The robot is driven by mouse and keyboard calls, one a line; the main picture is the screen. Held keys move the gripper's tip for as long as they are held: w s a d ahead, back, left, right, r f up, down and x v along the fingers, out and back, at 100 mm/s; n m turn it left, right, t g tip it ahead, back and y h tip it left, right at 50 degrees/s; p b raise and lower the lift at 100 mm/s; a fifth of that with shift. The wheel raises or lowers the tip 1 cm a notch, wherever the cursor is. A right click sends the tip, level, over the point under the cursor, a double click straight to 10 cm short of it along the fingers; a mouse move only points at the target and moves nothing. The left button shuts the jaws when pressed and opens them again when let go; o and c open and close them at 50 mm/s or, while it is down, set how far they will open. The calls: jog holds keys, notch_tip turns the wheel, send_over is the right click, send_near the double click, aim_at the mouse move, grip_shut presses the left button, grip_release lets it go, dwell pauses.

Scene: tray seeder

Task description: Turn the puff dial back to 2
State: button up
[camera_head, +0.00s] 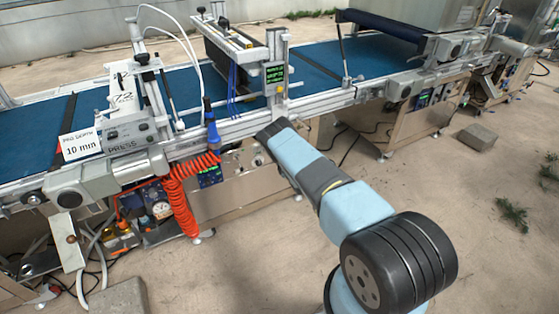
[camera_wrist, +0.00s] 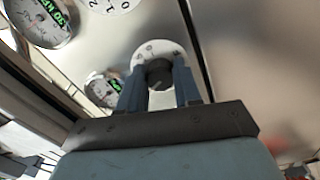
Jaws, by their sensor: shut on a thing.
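The puff dial is a dark round knob (camera_wrist: 159,75) on a pale round scale plate (camera_wrist: 150,51) in the wrist view. The knob sits between the two fingers of my gripper (camera_wrist: 160,73), which is shut on it. The scale has small marks, too blurred to read, so I cannot tell the number the knob points to. In the head view my arm reaches to the machine's front, and its dark end hides the dial and the fingertips.
The wrist view shows a large gauge (camera_wrist: 40,18) with a green label at upper left, a smaller gauge (camera_wrist: 106,89) and a white numbered dial (camera_wrist: 108,4). In the head view, a coiled orange hose (camera_head: 179,195) hangs left of my arm, below the blue belt (camera_head: 305,66).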

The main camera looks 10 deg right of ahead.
jog(key=shift+s+a+f+n, duration=0.15)
jog(key=shift+a+f+n, duration=0.1)
jog(key=shift+n, duration=0.45)
jog(key=o, duration=0.7)
jog(key=shift+c, duration=0.2)
jog(key=o, duration=0.4)
jog(key=shift+d+r, duration=0.1)
jog(key=shift+d, duration=0.1)
jog(key=v, duration=1.3)
jog(key=shift+s, duration=0.3)
jog(key=shift+d, duration=0.1)
